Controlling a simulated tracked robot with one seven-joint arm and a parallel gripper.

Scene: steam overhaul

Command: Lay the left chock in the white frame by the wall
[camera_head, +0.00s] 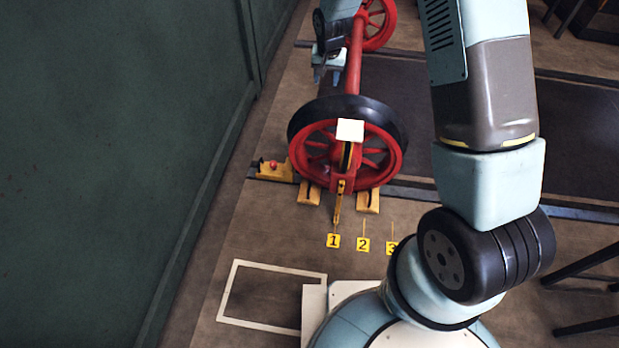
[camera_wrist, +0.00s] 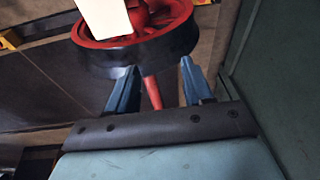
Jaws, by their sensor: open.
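The left chock (camera_head: 309,192) is a yellow block with a dark slot, on the floor at the lower left of the red wheel (camera_head: 395,158). The white frame (camera_head: 232,290) is an outline on the floor beside the green wall, with no chock in it; my own body covers its right end. My gripper (camera_head: 327,76) is beyond the wheel, beside the red axle, away from the left chock. In the wrist view my gripper (camera_wrist: 157,82) has its fingers apart, with the red axle (camera_wrist: 152,92) showing between them, apparently beyond; contact cannot be told.
A similar right chock (camera_head: 368,201) stands by the wheel. A yellow pointer (camera_head: 338,207) hangs between the chocks, above numbered yellow tags (camera_head: 333,240). A yellow block with a red knob (camera_head: 275,170) lies left. The green wall (camera_head: 120,150) bounds the left side; floor before the chocks is mostly clear.

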